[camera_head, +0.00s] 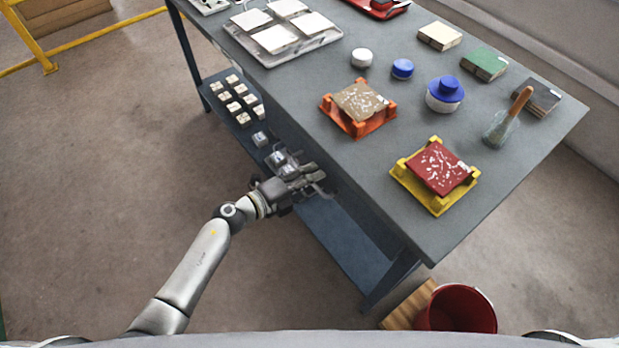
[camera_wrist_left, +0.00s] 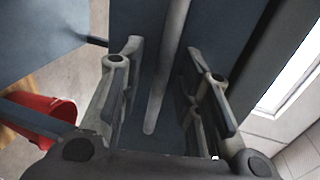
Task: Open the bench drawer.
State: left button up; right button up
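The workbench (camera_head: 300,105) has a grey top and a dark blue frame. My left gripper (camera_head: 312,180) is at its near long side, below the top's edge. In the left wrist view, my left gripper (camera_wrist_left: 165,62) has its two fingers apart. A long grey bar, which looks like the drawer handle (camera_wrist_left: 163,75), runs between them with a visible gap on each side. Behind it is a dark blue panel, apparently the drawer front (camera_wrist_left: 222,30). In the head view the drawer front and handle are mostly hidden by the bench top and gripper. My right gripper is not in view.
On the bench top are an orange stand (camera_head: 345,122) and a yellow stand (camera_head: 437,205) with tiles, a blue-lidded jar (camera_head: 444,100) and a brush (camera_head: 505,125). A lower shelf (camera_head: 345,240) holds small blocks. A red bucket (camera_head: 458,312) stands near the bench's end.

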pick_arm(q)
grip_shut()
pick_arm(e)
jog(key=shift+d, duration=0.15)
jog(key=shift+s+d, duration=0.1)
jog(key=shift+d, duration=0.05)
pick_arm(q)
jog(key=shift+s+a, duration=0.15)
jog(key=shift+a, duration=0.05)
jog(key=f+v, duration=0.2)
jog(key=v, duration=1)
jog(key=a+f+v, duration=0.1)
jog(key=f+v, duration=0.2)
jog(key=v, duration=0.9)
jog(key=shift+s, duration=0.4)
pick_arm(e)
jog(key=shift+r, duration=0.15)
